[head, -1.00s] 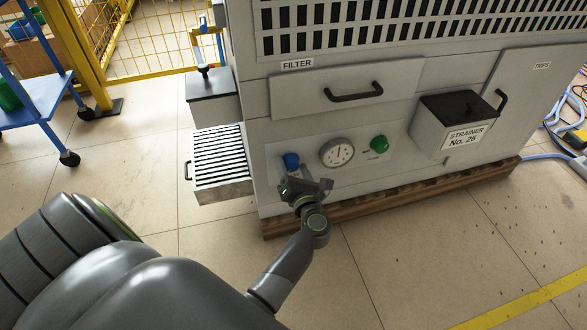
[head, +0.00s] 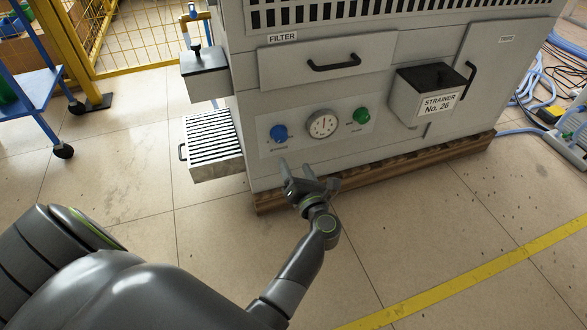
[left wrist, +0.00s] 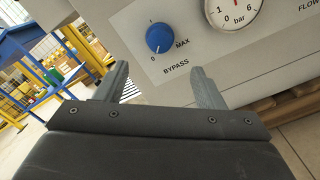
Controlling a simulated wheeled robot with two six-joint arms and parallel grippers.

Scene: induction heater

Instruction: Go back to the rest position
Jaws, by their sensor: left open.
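My left gripper (head: 309,175) is open and empty in front of the lower part of the grey machine (head: 420,48), a little below its control panel (head: 350,142). In the left wrist view its two fingers (left wrist: 160,85) stand apart with nothing between them. The blue bypass knob (head: 279,133) is on the panel, apart from the fingers, and it also shows in the left wrist view (left wrist: 159,38). A pressure gauge (head: 322,124) and a green knob (head: 361,116) sit to its right. My right gripper is not in view.
A slotted tray (head: 213,172) sticks out at the machine's left side, below a grey box (head: 205,86). A strainer box (head: 428,100) juts from the front. A blue cart (head: 32,90) and a yellow fence (head: 135,35) stand at left. Floor in front is clear.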

